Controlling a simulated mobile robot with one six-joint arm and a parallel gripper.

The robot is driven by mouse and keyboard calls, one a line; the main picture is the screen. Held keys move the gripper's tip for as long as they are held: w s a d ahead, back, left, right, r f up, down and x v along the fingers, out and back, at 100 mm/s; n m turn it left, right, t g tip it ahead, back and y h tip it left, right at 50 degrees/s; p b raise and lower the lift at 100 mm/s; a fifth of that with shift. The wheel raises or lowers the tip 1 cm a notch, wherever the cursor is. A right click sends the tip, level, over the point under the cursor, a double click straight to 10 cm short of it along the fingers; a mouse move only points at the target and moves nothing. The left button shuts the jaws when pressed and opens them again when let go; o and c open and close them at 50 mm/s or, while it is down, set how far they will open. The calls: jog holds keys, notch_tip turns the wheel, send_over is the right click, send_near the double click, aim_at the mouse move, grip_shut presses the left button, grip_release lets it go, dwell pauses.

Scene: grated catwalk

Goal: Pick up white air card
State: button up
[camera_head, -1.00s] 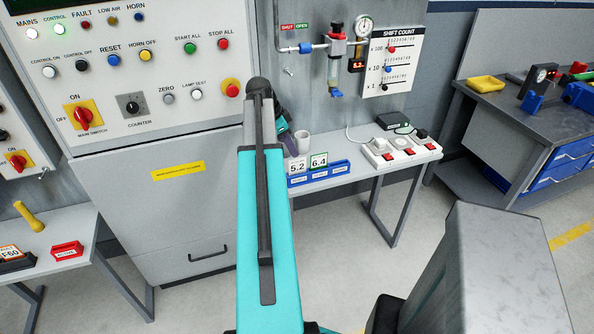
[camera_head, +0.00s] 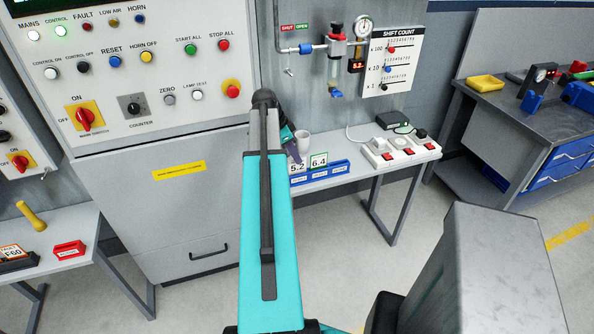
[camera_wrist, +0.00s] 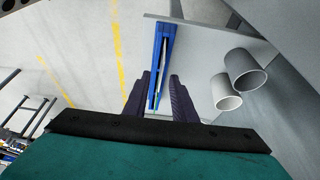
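A white card marked 5.2 (camera_head: 297,168) stands at the left end of a blue card rack (camera_head: 327,174) on the grey bench. A green-edged card marked 6.4 (camera_head: 319,160) stands beside it. My gripper (camera_head: 293,152) is just above and behind the 5.2 card, mostly hidden by my arm. In the wrist view my gripper (camera_wrist: 158,90) is open, a finger on each side of the rack's line (camera_wrist: 166,38). A thin white card edge (camera_wrist: 155,84) shows between the fingers, with gaps; contact is not visible.
A white socket strip (camera_head: 400,150) is further right on the bench. The control cabinet (camera_head: 160,200) stands left.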

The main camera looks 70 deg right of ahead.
aim_at(298, 170)
jog(key=shift+p+x, duration=0.65)
jog(key=shift+x, duration=1.2)
jog(key=shift+c, duration=0.2)
grip_shut()
